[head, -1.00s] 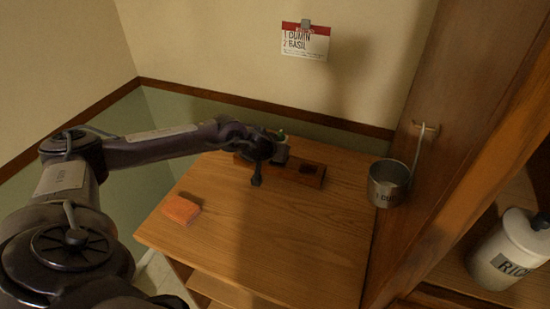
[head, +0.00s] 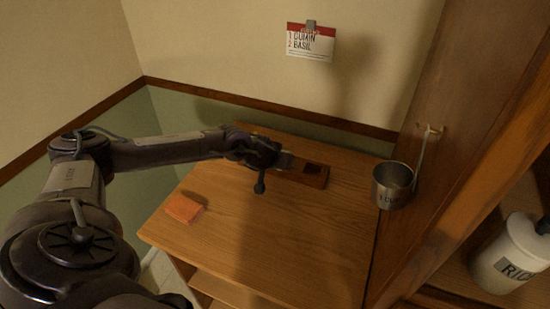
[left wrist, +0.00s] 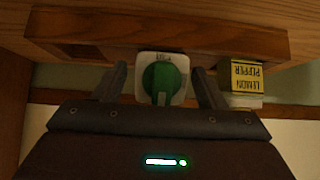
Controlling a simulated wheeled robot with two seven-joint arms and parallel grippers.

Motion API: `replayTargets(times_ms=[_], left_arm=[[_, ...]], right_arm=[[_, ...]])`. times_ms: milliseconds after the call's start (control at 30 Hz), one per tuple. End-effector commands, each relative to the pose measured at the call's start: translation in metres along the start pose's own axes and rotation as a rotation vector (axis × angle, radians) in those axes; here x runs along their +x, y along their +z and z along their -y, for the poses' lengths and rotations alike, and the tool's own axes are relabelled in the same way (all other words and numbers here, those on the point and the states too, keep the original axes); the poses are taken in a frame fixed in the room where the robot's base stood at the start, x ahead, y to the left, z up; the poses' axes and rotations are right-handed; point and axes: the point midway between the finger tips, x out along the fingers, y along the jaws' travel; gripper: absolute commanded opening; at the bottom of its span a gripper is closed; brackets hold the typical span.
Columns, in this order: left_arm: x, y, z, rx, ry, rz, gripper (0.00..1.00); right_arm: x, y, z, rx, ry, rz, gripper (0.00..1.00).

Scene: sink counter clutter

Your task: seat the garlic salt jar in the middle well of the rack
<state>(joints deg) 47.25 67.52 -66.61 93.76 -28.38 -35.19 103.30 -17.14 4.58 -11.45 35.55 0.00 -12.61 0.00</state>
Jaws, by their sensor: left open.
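The wooden rack (head: 316,181) stands near the back of the counter. An empty dark well shows at its right end in the head view, and the rack (left wrist: 215,40) spans the top of the left wrist view. A green-capped jar with a pale body (left wrist: 162,76) sits at the rack's middle, between my left fingers; its label is not legible. Whether it is fully down in the middle well cannot be told. My left gripper (head: 286,160) is open around this jar, fingers on either side (left wrist: 160,70). In the head view my gripper hides the jar. My right gripper is out of view.
A yellow-labelled lemon pepper jar (left wrist: 246,80) stands at the rack's other end, close beside one finger. An orange sponge-like block (head: 185,208) lies front left. A metal cup (head: 392,186) hangs at right, near a white rice canister (head: 511,258). The counter's front middle is clear.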

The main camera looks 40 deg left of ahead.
Motion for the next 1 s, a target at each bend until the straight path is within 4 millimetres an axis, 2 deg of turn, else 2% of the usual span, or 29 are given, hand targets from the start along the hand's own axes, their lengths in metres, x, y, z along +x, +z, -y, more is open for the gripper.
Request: replayTargets(times_ms=[167, 400, 533, 700, 1000], left_arm=[[-0.027, 0.0, 0.001, 0.004, -0.002, -0.002, 0.65], [-0.079, -0.001, 0.001, 0.003, -0.002, -0.003, 0.65], [-0.1, -0.001, 0.001, 0.002, -0.001, -0.003, 0.65], [-0.114, -0.001, 0.001, 0.001, -0.002, -0.002, 0.65], [-0.116, -0.001, 0.0, 0.0, -0.001, -0.002, 0.65]], right_arm=[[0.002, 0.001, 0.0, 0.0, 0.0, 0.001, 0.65], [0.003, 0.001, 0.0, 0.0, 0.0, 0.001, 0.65], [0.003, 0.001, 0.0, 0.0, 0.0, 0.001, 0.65], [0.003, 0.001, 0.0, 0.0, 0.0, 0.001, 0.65], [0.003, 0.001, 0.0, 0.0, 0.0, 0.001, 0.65]])
